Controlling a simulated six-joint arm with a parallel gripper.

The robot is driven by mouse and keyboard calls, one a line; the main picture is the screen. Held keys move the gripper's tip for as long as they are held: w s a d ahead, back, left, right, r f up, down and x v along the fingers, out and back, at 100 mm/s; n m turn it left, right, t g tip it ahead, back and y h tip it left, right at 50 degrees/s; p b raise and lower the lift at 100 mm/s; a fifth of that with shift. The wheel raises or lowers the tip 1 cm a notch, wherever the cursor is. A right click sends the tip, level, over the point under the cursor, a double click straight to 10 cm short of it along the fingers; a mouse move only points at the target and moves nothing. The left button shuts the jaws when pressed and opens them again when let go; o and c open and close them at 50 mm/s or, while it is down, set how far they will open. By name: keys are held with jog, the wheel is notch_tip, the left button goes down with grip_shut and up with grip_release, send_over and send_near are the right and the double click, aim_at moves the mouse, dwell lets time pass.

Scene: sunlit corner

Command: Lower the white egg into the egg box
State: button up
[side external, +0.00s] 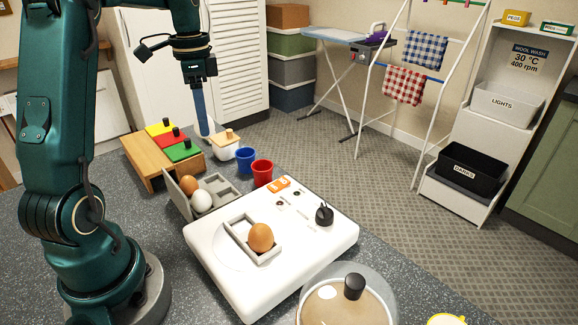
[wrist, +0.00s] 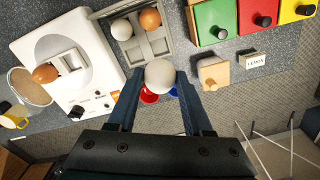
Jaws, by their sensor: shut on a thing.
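My gripper (wrist: 160,85) is shut on a white egg (wrist: 160,73), held between its fingertips in the wrist view. In the side view my gripper (side external: 204,128) is above and behind the egg box, with the held egg partly hidden by a finger. The grey egg box (side external: 178,201) sits beside the white scale. In the wrist view the egg box (wrist: 171,33) holds another white egg (wrist: 121,29) and a brown egg (wrist: 150,19) in one row. The two compartments nearer my gripper look empty. The held egg is apart from the box.
The white scale (side external: 225,262) carries a small grey tray with a brown egg (side external: 261,238). Blue (side external: 245,160) and red (side external: 262,172) cups stand close to the box. A wooden block with coloured lids (side external: 150,165) and a small knobbed box (side external: 226,147) stand behind.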

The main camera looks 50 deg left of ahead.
jog(key=shift+f, duration=0.1)
send_over(215, 185)
jog(key=shift+f, duration=3.75)
jog(key=shift+f, duration=2.4)
jog(key=o, duration=0.9)
